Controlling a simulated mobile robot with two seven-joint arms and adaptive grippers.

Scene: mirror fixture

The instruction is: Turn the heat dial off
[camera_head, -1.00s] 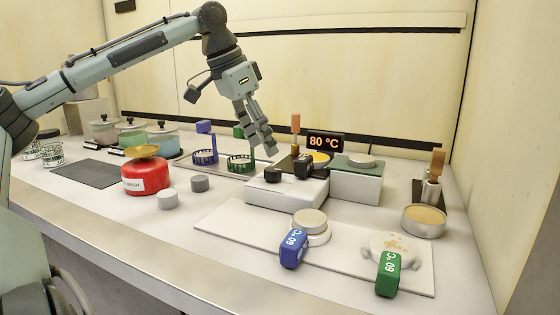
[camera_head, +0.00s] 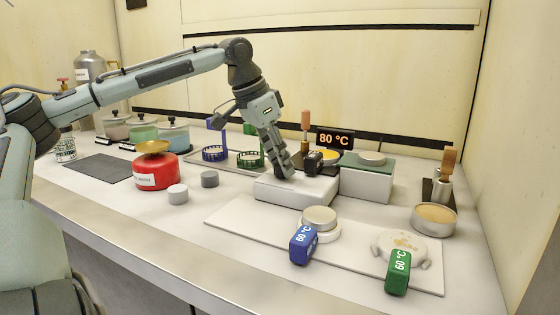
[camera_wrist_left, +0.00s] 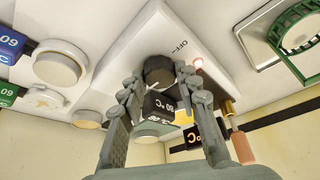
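The white heater box (camera_head: 290,188) stands mid-table. In the wrist view my left gripper (camera_wrist_left: 159,74) has one fingertip on each side of the dial. The fingers are apart; I cannot tell if they touch it. A display (camera_head: 334,139) behind reads 80 °C. My right gripper is not in view.
A black 80 °C block (camera_head: 313,162) sits on the heater just beside my fingers. A green-topped box (camera_head: 366,180) stands to the right. Blue (camera_head: 303,244) and green (camera_head: 398,271) 60 °C blocks are in front, and a red canister (camera_head: 156,171) is at left.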

